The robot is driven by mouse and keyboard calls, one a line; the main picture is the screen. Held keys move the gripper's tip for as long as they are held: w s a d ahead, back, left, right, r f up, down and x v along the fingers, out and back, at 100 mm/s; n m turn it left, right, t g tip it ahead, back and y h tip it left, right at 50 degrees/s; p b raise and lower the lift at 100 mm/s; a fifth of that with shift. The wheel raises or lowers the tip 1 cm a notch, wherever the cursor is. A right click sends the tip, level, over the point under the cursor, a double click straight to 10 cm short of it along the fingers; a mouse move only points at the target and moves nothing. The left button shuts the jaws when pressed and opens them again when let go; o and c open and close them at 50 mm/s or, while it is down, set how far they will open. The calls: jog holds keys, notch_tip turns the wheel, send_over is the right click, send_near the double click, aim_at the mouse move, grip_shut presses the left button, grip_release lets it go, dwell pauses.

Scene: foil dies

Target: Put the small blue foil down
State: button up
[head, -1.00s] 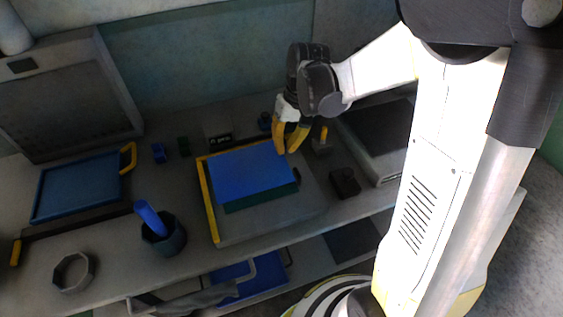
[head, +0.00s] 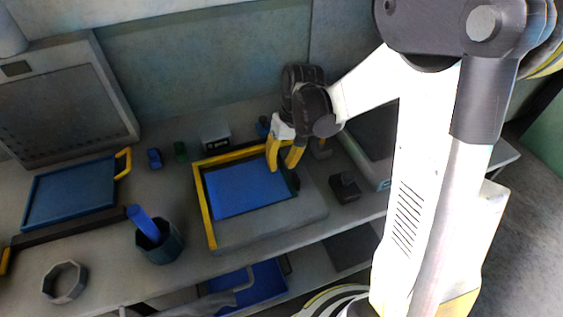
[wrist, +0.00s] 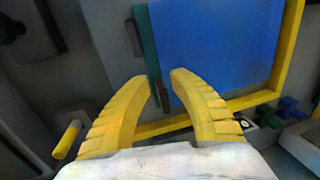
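The small blue foil (head: 245,190) lies flat on the grey die base, inside the corner of a yellow edge guide (head: 208,212). In the wrist view the blue foil (wrist: 215,40) fills the upper right, with a teal strip (wrist: 148,42) along its left edge and the yellow guide (wrist: 289,50) beyond. My gripper (head: 284,168) is at the foil's back right corner, pointing down. In the wrist view its yellow fingers (wrist: 163,78) are apart, with no foil seen between them. A small dark piece (wrist: 164,95) shows in the gap. Fingertip height above the base is hard to tell.
A dark block (head: 344,187) stands right of the base. A blue tray (head: 72,192) with a yellow handle is at left. A cup (head: 160,245) holding a blue item and a grey ring (head: 64,282) are at front left. Small blocks (head: 154,158) stand behind.

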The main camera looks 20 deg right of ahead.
notch_tip(320, 180, up, 11)
jog(key=d+p, duration=0.2)
jog(key=p, duration=0.3)
jog(key=s+a+r+t+h, duration=0.2)
jog(key=s+r+t, duration=0.5)
jog(key=s, duration=0.5)
jog(key=shift+s+r, duration=0.4)
jog(key=shift+r, duration=0.2)
